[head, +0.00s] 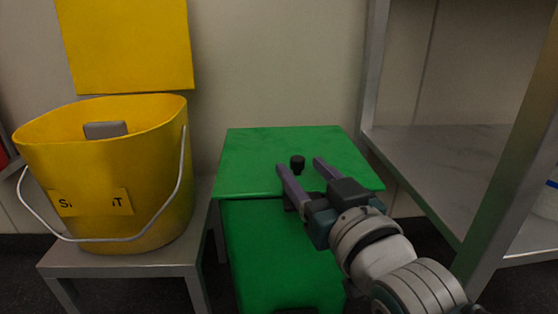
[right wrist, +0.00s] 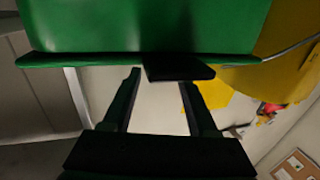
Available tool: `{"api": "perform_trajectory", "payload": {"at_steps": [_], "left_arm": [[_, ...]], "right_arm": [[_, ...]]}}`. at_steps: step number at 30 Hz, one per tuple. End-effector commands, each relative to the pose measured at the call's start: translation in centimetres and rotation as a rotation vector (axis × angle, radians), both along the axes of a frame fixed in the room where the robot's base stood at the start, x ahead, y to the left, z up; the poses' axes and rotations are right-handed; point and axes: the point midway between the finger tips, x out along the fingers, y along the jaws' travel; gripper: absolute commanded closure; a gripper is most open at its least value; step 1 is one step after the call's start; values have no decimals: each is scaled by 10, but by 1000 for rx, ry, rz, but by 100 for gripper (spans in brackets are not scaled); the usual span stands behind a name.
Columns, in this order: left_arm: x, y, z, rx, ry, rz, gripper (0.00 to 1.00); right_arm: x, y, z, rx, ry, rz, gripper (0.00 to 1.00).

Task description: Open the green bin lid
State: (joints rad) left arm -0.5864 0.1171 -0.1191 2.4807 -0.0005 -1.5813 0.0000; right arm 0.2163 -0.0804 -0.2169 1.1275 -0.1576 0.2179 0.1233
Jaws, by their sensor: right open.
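The green bin (head: 275,250) stands on the floor in the middle of the head view. Its green lid (head: 255,150) lies flat across the top and looks closed. In the right wrist view, a black piece (right wrist: 178,72) at the green edge shows between the open fingers (right wrist: 160,78). My left gripper is out of view.
A yellow bucket (head: 110,195) with a wire handle and a grey item inside sits on a metal stand (head: 130,262) at left. Its yellow lid (head: 125,45) stands up behind. A metal shelf (head: 440,165) is close at right, with my right arm near its post.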

Motion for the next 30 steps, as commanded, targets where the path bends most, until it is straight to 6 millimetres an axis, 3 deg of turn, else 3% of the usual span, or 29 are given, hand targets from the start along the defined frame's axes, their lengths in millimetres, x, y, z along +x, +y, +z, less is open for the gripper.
{"api": "perform_trajectory", "payload": {"at_steps": [1, 6, 18, 30], "left_arm": [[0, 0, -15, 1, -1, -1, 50], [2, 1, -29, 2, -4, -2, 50], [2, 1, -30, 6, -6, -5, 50], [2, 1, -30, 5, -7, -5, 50]], "right_arm": [[10, 3, -6, 1, -4, 0, 41], [31, 8, -4, 0, -1, 0, 41], [38, 10, 0, -1, 2, -1, 42], [38, 10, 0, -1, 2, -1, 87]]}}
